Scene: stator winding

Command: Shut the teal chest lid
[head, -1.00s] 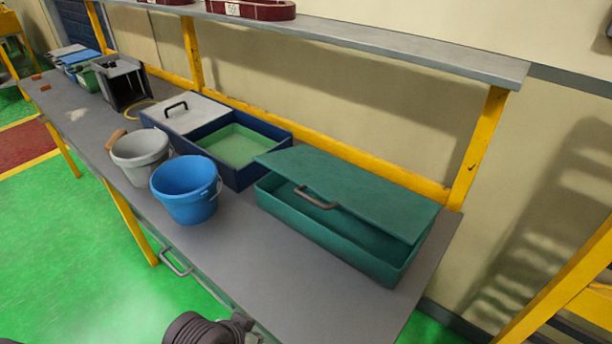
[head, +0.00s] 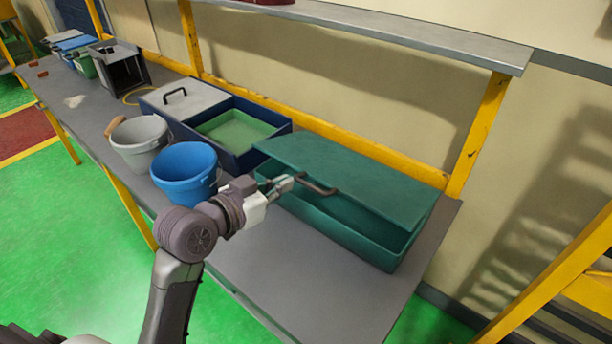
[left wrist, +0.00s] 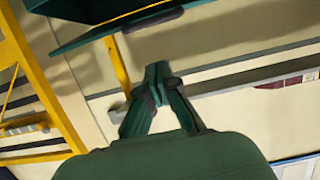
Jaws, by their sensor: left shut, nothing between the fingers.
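The teal chest (head: 335,230) sits at the right end of the workbench. Its teal lid (head: 355,180) is partly open, with a gap showing along the front. A grey handle (head: 318,187) is on the lid's front edge. My left gripper (head: 286,184) is shut and empty, at the front left of the chest, close to the handle; I cannot tell if it touches. In the left wrist view the shut fingers (left wrist: 157,76) point up towards a teal edge, apparently the lid (left wrist: 100,22), with a dark handle (left wrist: 150,20). My right gripper is not in view.
A blue bucket (head: 184,178) and a grey bucket (head: 138,145) stand left of my gripper. A navy box (head: 238,178) with a green inside is behind them. A shelf (head: 400,35) runs above. The bench (head: 320,285) is clear in front of the chest.

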